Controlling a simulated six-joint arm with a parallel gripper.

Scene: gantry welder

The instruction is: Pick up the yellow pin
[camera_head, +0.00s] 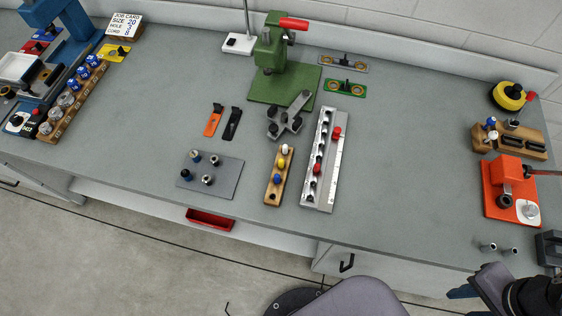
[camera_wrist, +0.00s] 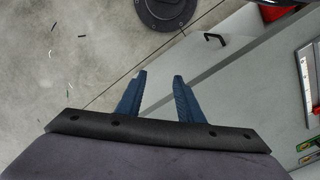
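The yellow pin (camera_head: 281,163) stands in a narrow wooden rack (camera_head: 272,187) near the front middle of the bench. A white-topped pin (camera_head: 285,149) stands behind it and a blue-topped pin (camera_head: 277,175) in front of it. My gripper (camera_head: 462,292) is at the lower right of the head view, in front of the bench and far to the right of the yellow pin. In the wrist view my gripper (camera_wrist: 160,85) has its two blue fingers apart with nothing between them. The yellow pin is not in the wrist view.
A metal rail (camera_head: 322,165) with red pins lies just right of the wooden rack. A grey plate (camera_head: 211,173) with several short posts lies left of it. A green press (camera_head: 275,70) stands behind. An orange fixture (camera_head: 508,182) stands right. The bench between rail and fixture is clear.

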